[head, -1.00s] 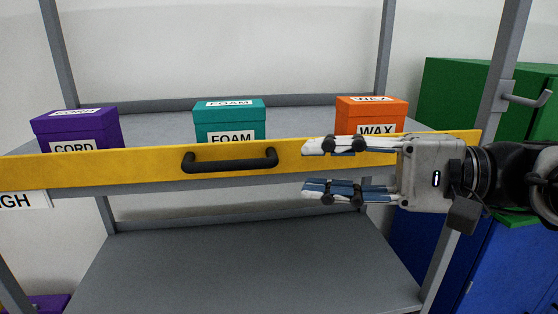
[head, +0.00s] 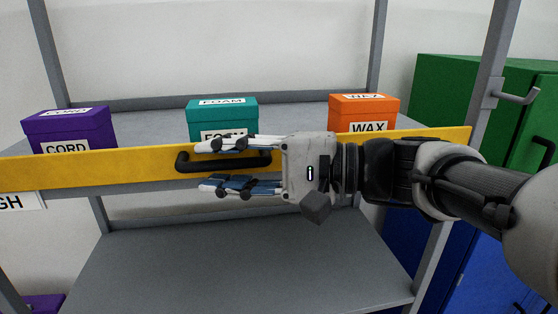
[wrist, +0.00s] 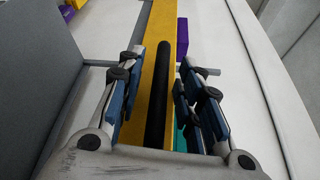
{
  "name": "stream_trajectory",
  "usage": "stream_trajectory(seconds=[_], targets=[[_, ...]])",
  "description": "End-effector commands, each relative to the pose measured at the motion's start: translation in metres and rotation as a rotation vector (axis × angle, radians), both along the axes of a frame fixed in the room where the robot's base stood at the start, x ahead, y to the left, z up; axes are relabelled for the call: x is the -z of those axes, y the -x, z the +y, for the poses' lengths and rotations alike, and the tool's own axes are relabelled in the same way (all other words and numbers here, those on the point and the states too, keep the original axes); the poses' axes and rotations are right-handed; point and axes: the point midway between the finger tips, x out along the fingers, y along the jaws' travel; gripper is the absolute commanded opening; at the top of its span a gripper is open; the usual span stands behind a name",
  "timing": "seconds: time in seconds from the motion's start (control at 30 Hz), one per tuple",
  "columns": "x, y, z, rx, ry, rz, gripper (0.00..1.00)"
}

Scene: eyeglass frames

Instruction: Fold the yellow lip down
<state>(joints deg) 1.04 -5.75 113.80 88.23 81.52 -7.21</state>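The yellow lip (head: 350,153) stands upright along the front edge of the upper shelf. Its black bar handle (head: 183,166) is on its front face and is partly hidden behind my gripper (head: 217,166) in the head view. My gripper is open, with one finger above the handle and the other below it. In the wrist view the black handle (wrist: 160,90) runs lengthwise between the two open fingers (wrist: 157,95), apart from both. The yellow lip (wrist: 153,28) shows behind the handle there.
Behind the lip stand a purple CORD box (head: 68,130), a teal FOAM box (head: 221,112) and an orange WAX box (head: 363,112). A grey lower shelf (head: 220,265) is empty. A grey post with a hook (head: 518,97) and a green cabinet (head: 470,90) are at the right.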

Motion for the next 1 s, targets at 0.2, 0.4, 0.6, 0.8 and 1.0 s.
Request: stream_trajectory(seconds=[0.2,0.4,0.6,0.8,1.0], targets=[[0.0000,-0.0001,-0.0003,0.000,0.000,0.000,0.22],[-0.0001,0.0000,-0.0004,0.000,0.000,0.000,0.08],[-0.0001,0.0001,-0.0005,0.000,0.000,0.000,0.00],[0.0003,0.0001,-0.0005,0.000,-0.001,-0.003,0.00],[0.0029,0.0015,-0.0008,0.000,-0.007,-0.030,0.00]])
